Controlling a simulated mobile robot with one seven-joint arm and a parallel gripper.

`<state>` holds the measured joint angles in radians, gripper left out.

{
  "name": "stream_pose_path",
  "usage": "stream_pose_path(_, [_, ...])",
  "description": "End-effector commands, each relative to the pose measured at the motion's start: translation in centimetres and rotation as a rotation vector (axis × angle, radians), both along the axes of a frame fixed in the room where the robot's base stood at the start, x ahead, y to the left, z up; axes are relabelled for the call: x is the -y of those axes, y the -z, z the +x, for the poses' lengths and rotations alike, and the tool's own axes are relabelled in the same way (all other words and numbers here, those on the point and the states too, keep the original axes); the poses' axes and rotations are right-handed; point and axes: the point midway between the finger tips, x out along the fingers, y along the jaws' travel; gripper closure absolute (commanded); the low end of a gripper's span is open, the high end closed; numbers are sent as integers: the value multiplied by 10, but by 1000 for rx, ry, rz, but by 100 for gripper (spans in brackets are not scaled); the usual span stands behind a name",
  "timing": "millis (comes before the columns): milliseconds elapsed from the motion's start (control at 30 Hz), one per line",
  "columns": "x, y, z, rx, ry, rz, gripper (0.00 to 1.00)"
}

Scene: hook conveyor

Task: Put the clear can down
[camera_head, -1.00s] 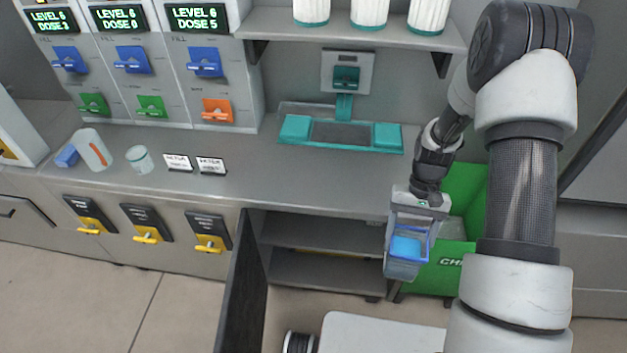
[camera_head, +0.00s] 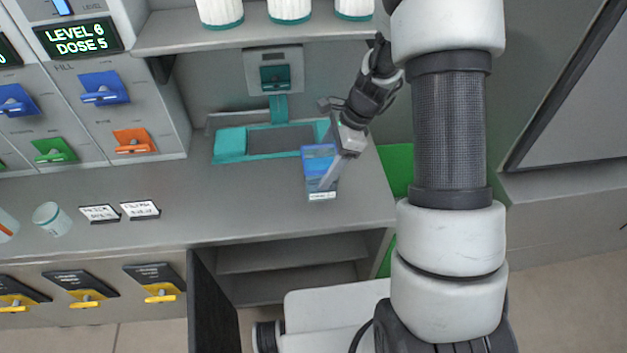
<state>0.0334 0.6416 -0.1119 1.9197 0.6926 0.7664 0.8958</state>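The clear can (camera_head: 318,185) is a see-through box-like container with blue at its top and a pale label low on its front. My gripper (camera_head: 338,162) is shut on it from the upper right, and the fingers partly cover its right side. The can appears roughly upright over the right part of the grey counter (camera_head: 255,205), in front of the teal-and-grey fixture (camera_head: 231,146). I cannot tell whether its base touches the counter.
A white cup (camera_head: 52,218) and two small label cards (camera_head: 99,213) (camera_head: 140,209) stand on the counter at left. A green bin (camera_head: 397,165) is beyond the counter's right end. White canisters (camera_head: 289,10) sit on the shelf above. Counter left of the can is clear.

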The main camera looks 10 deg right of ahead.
Motion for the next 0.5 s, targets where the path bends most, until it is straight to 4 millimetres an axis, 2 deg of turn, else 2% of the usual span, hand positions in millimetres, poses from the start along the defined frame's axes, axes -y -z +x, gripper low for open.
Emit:
stream_pose_path(67, [0,12,0,0,1,1,83])
stream_pose_path(267, [-1,26,1,1,-3,1,83])
stream_pose_path(500, [-1,56,0,0,-3,1,83])
